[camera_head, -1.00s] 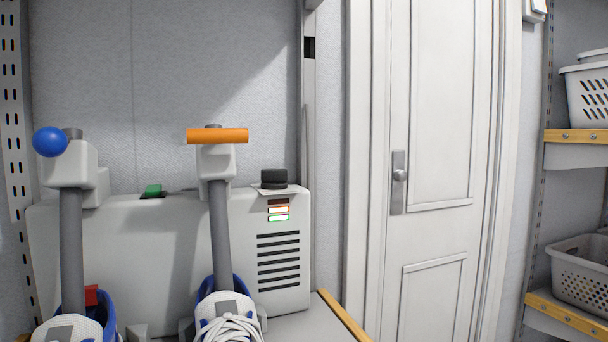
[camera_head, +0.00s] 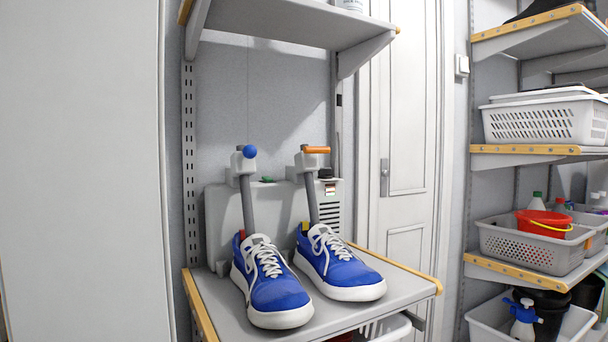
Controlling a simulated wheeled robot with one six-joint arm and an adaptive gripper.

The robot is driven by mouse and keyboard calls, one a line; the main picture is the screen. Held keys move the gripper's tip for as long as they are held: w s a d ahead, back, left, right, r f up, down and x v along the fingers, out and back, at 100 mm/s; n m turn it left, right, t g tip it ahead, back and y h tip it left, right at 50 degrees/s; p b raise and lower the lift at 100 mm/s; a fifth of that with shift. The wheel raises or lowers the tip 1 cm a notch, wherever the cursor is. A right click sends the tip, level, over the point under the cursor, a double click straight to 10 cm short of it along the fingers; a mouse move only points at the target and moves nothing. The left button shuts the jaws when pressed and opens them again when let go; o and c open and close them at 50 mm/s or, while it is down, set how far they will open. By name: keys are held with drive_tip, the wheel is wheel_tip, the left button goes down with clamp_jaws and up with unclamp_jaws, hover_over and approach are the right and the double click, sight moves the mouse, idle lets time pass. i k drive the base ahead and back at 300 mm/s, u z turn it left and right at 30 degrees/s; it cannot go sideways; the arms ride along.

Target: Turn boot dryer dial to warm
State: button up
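The boot dryer (camera_head: 222,207) is a pale grey box at the back of a shelf, against the wall. Its black dial (camera_head: 325,174) sits on top at the right end, small and partly behind the orange-handled post; its setting cannot be read. A small indicator panel (camera_head: 330,189) is below the dial, above dark vent slots. A post with a blue ball knob (camera_head: 250,152) and a post with an orange bar handle (camera_head: 316,150) each run down into a blue shoe. A green switch (camera_head: 267,180) lies between them. My gripper is not in view.
Blue shoes (camera_head: 277,290) stand on the grey shelf (camera_head: 372,312) in front of the dryer. An upper shelf (camera_head: 290,22) overhangs it. A white door (camera_head: 405,130) is to the right, then shelves with baskets (camera_head: 540,122) and a red bucket (camera_head: 543,222).

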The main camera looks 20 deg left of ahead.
sight(324, 173)
drive_tip(key=u, duration=1)
